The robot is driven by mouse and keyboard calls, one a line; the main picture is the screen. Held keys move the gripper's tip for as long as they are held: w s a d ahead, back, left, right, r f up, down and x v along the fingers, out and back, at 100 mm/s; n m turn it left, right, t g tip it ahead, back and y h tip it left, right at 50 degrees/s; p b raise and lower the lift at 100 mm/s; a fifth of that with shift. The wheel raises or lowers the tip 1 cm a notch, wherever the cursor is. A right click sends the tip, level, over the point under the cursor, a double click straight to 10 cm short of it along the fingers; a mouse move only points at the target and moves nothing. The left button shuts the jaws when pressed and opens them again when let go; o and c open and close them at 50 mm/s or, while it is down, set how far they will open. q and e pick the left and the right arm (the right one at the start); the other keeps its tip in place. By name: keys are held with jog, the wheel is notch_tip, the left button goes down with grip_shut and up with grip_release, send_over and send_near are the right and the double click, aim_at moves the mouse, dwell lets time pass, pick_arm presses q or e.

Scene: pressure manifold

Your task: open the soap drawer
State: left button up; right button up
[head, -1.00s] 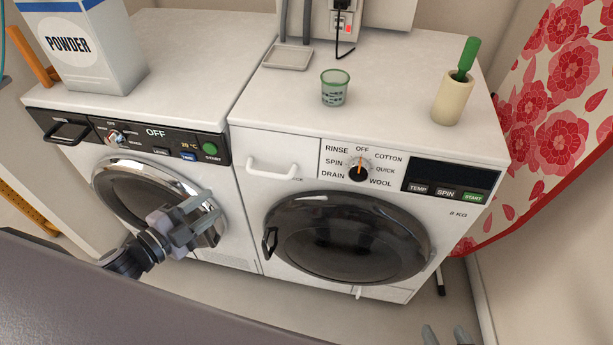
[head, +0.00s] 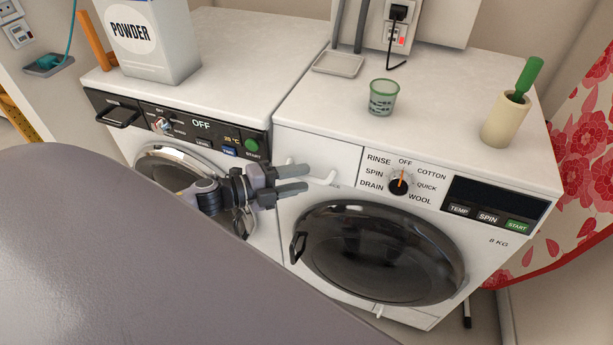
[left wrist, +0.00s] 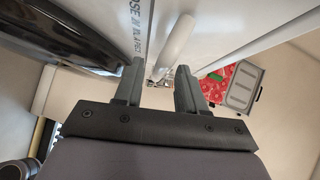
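The soap drawer (head: 335,153) is at the upper left of the right-hand washer's front, left of the dial, and looks shut. Its white bar handle (head: 329,179) is partly hidden behind my left gripper (head: 307,179). The gripper is open and empty, its fingers pointing right at the handle. In the left wrist view the white handle (left wrist: 178,42) shows just beyond and between the spread fingertips of my left gripper (left wrist: 159,72); I cannot tell whether they touch it. My right gripper is not in view.
Below the drawer is the washer's round dark door (head: 380,255) with a black handle. The dial (head: 399,184) sits to the right. On top stand a green-rimmed cup (head: 382,98), a beige holder with a green brush (head: 507,120) and a small tray (head: 338,64). A powder box (head: 150,38) stands left.

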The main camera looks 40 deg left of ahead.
pick_arm(q)
jog(key=shift+x, duration=1.2)
grip_shut()
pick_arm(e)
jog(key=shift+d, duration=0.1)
pick_arm(q)
jog(key=shift+s, duration=0.15)
